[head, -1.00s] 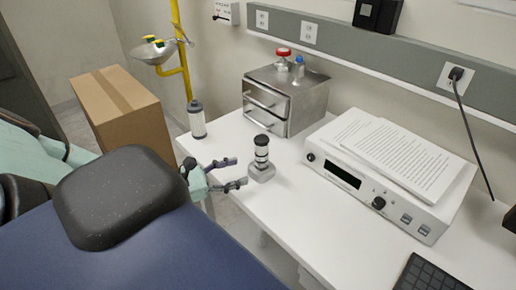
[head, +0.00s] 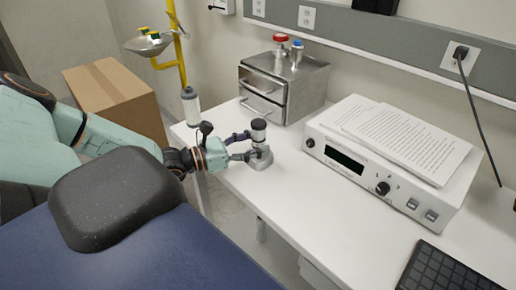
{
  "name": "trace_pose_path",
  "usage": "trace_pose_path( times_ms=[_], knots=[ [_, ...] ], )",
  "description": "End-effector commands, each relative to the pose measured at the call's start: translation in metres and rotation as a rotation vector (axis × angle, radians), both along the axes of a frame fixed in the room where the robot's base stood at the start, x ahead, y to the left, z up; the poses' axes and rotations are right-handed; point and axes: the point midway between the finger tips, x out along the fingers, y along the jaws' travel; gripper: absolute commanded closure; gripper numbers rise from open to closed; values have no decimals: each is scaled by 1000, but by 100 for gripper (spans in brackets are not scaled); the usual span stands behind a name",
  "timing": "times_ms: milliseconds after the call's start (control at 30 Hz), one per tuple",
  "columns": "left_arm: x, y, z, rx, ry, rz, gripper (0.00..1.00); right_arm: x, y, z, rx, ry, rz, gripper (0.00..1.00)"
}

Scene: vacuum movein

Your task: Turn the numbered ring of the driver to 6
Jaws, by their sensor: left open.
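The driver (head: 258,132) stands upright in a grey base (head: 262,160) on the white table. It has a dark top and a light body; the numbers on its ring are too small to read. My left gripper (head: 250,146) is open, its two fingers reaching to the driver from the left at the height of its lower part. One finger passes at the far side and one at the near side; I cannot tell whether they touch it. My right gripper is not in view.
A white bottle with a dark cap (head: 190,106) stands behind my left wrist. A metal drawer cabinet (head: 262,96) stands behind the driver. A white instrument (head: 390,188) with papers (head: 400,140) on top is to the right. A keyboard (head: 445,270) lies front right.

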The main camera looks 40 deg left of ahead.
Motion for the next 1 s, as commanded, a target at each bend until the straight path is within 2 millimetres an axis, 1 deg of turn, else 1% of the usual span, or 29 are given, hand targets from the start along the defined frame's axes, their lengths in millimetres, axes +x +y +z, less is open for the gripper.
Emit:
trace_pose_path(
  times_ms=[33, 133, 533, 1000],
  knots=[
    [4, -2, -2, -1, -2, 0, 42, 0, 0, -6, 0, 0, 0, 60],
    [8, -3, -1, 0, -1, 0, 42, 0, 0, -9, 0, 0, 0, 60],
    [10, -5, 1, 0, 1, 1, 43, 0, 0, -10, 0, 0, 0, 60],
    [10, -5, 0, 0, 1, 1, 83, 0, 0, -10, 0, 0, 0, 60]
  ],
)
